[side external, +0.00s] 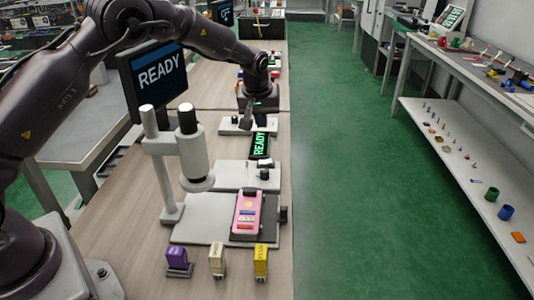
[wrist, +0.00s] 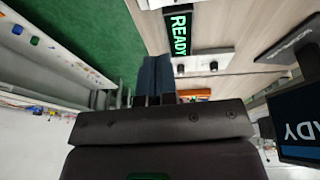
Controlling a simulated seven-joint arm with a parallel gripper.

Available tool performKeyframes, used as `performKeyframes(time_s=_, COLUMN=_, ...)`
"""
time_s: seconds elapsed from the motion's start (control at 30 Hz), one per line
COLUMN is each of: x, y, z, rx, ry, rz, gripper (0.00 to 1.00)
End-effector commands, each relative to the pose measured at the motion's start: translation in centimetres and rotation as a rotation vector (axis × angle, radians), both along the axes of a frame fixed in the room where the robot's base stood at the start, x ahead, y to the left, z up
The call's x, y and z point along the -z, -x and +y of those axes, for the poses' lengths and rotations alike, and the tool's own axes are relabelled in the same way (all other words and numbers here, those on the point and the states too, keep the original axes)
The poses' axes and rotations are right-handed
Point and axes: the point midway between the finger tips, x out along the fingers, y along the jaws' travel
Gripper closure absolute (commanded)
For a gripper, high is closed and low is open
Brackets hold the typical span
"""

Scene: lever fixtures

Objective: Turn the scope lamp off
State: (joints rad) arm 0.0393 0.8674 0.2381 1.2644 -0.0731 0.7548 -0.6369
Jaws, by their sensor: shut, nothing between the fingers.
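The scope (side external: 192,150) stands on the wooden bench in the side view, with a pale post, a white barrel and a black top. Its wide grey base (side external: 190,232) carries a pink device (side external: 247,212). A dark knob (side external: 283,215) sticks out at the base's right edge; I cannot tell whether it works the lamp. My gripper (side external: 248,126) is beyond the scope, pointing down near the READY panel (side external: 260,146), apart from the scope. In the wrist view its dark fingers (wrist: 154,82) are together and empty. The scope is not clearly seen there.
A grey block with a small black knob (side external: 264,174) sits between scope and READY panel. Purple (side external: 178,260), white (side external: 217,260) and yellow (side external: 261,260) blocks stand at the front. A READY monitor (side external: 158,78) is at left. Green floor is clear at right.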

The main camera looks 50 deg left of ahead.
Motion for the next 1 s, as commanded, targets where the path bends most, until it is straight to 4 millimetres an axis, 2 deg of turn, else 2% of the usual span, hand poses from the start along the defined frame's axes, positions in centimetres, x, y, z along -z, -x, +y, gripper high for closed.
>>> performKeyframes(time_s=0.47, x=9.1, y=-2.2, z=1.5, rx=-0.002, ry=0.0, rz=0.004, gripper=1.0)
performKeyframes(time_s=0.6, x=11.2, y=-2.6, z=1.2, rx=0.0, ry=0.001, rz=0.002, gripper=1.0)
performKeyframes(time_s=0.8, x=12.7, y=-2.8, z=0.9, rx=0.0, ry=0.001, rz=0.001, gripper=1.0)
performKeyframes(time_s=1.0, x=12.9, y=-2.9, z=0.9, rx=0.0, ry=0.001, rz=-0.001, gripper=1.0)
